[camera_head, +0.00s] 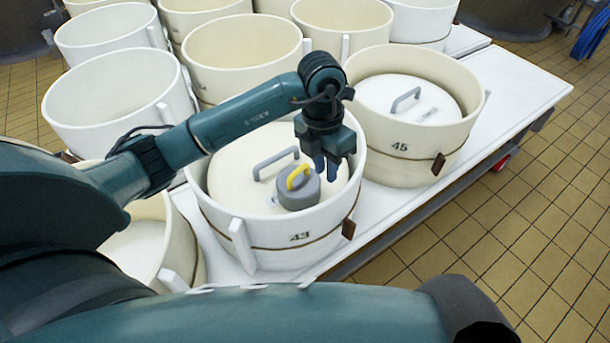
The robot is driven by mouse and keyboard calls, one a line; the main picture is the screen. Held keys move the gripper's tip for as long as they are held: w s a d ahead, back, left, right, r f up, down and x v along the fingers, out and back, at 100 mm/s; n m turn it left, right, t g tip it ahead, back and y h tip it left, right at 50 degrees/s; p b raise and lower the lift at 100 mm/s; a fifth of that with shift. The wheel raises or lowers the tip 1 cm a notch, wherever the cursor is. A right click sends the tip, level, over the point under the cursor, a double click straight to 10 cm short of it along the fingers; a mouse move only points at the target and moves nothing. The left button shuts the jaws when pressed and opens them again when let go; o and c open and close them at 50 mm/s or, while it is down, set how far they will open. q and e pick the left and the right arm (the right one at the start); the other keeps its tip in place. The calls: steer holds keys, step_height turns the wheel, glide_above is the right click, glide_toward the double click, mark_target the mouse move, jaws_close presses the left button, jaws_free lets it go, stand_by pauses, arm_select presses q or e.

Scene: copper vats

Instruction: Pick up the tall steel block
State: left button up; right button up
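I see no thing that I can clearly name as a tall steel block. A grey weight (299,193) with a yellow handle stands on the white lid (235,170) inside the round cream tub marked 43 (285,240). My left gripper (328,174) points down over the right part of this tub, just right of the weight and apart from its handle in the picture. Its fingers are small and dark, and I cannot tell how far apart they are or whether anything is between them. My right gripper is not in view.
Tub 45 (400,142), with a handled white lid (410,100), stands to the right. Several open tubs, such as this white one (110,90), stand behind and left. They rest on a white platform (515,85). The tiled floor (510,240) at right is clear.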

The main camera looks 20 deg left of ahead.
arm_select(q)
steer(key=w+a+r+n+y, duration=0.1)
steer(key=w+a+r+y, duration=0.2)
steer(key=a, duration=0.2)
glide_above(299, 169)
steer(key=shift+t, duration=0.4)
steer(key=f, duration=0.6)
steer(key=shift+s+d+f+b, duration=0.3)
steer(key=shift+d+b, duration=0.05)
steer(key=shift+b, duration=0.05)
steer(key=shift+w+a+f+p, duration=0.1)
steer(key=shift+a+f+p, duration=0.1)
steer(key=shift+f, duration=1.4)
steer(key=shift+w+a+f+p, duration=0.1)
steer(key=shift+a+f+p, duration=0.1)
steer(key=shift+f, duration=1.35)
jaws_close()
steer(key=shift+w+r, duration=0.15)
steer(key=shift+r, duration=0.05)
